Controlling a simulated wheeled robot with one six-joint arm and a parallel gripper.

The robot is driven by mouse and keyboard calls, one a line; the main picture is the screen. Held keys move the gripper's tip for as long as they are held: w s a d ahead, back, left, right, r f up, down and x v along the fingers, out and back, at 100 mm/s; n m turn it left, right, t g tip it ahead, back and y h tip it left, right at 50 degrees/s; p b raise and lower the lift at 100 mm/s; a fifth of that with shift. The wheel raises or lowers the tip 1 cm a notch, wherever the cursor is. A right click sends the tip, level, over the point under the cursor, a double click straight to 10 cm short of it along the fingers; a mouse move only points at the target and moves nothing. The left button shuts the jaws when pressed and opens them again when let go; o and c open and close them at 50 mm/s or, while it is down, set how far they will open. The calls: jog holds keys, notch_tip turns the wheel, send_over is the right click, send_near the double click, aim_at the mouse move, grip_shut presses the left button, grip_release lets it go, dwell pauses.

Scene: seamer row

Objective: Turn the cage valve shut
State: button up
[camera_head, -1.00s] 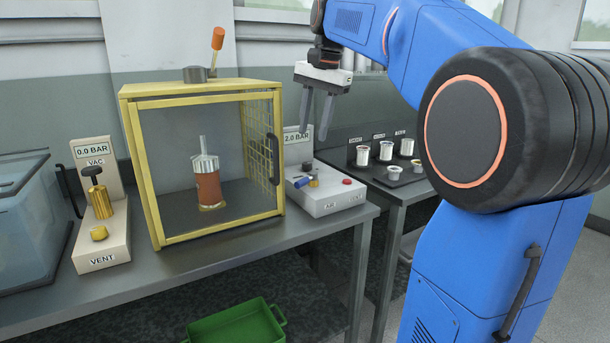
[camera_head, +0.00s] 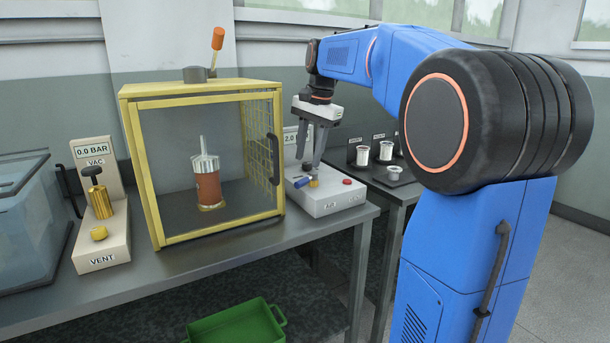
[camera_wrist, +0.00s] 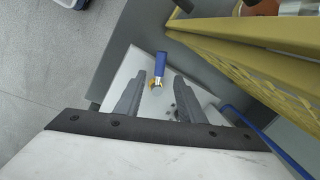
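A small valve with a blue lever (camera_head: 303,182) and a brass body (camera_head: 313,183) sits on a white box (camera_head: 335,199) right of the yellow cage (camera_head: 205,90). My gripper (camera_head: 309,162) points down above the valve, open and empty, its fingers apart. In the wrist view the blue lever (camera_wrist: 160,64) and its brass part show in the gap between the fingers, with the lever reaching past the fingertips. No contact can be made out. A display behind the box starts with 2.0; the gripper hides the rest.
The cage holds a copper-coloured cylinder (camera_head: 208,187) and has a dark handle on its mesh side. A red button (camera_head: 347,181) is on the white box. A vent panel (camera_head: 103,250) stands left. Metal cups (camera_head: 387,151) stand on the right table. A green crate (camera_head: 238,325) is below.

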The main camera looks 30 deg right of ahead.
aim_at(304, 179)
jog(key=f, duration=0.4)
jog(key=w+f, duration=0.1)
jog(key=f, duration=0.1)
jog(key=shift+w+a+f, duration=0.1)
jog(key=shift+a+f, duration=0.2)
jog(key=shift+f, duration=0.1)
grip_shut()
